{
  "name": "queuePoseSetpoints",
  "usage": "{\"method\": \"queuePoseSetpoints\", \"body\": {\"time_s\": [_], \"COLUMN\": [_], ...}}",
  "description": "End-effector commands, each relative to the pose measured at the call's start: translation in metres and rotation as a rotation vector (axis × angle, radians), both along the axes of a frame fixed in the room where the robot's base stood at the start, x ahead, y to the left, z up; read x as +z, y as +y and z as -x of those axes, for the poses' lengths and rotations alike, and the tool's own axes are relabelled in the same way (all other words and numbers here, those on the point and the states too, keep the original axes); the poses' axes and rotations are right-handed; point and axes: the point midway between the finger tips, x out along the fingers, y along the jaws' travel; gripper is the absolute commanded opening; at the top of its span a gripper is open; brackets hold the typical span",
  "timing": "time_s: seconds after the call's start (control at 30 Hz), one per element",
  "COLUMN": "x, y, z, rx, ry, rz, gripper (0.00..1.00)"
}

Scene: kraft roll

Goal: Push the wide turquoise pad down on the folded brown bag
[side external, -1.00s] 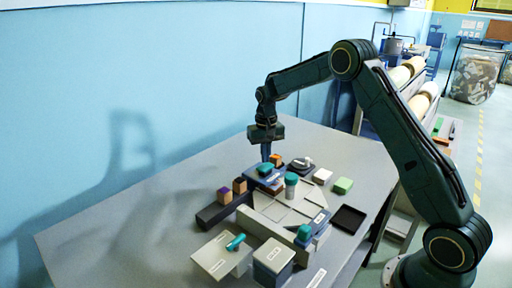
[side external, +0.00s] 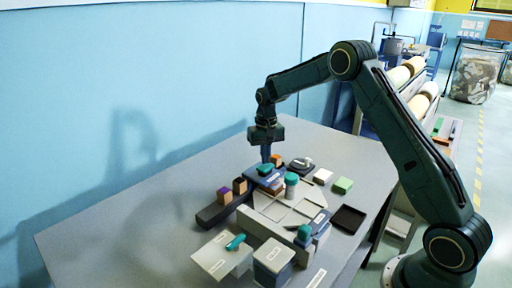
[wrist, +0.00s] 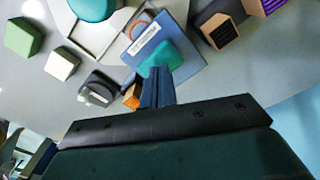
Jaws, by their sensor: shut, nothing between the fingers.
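A turquoise pad (side external: 264,169) sits on top of a blue plate (wrist: 185,52) with a white label, left of the pale board in the side view. In the wrist view the pad (wrist: 160,56) lies directly under my fingertips. My gripper (side external: 267,159) points straight down, its fingers shut together with nothing between them. Its tips (wrist: 158,74) are at or just above the pad; I cannot tell whether they touch. A strip of brown shows beside the blue plate in the side view, but the folded bag is mostly hidden there.
A turquoise-topped cylinder (side external: 291,186) stands close by on the pale board. Wooden blocks (side external: 240,186) on a dark bar stand to the left. Green (side external: 343,186) and white (side external: 322,176) blocks and a black tray (side external: 348,219) lie to the right. The table's far left is clear.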

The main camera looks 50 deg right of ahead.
Motion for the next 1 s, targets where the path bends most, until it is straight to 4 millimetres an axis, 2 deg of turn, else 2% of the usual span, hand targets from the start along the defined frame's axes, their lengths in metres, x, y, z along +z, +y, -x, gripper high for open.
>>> {"method": "queuePoseSetpoints", "body": {"time_s": [1.0], "x": [-0.022], "y": [0.000], "z": [0.000], "rx": [0.000], "ry": [0.001], "rz": [0.000], "gripper": [0.00]}}
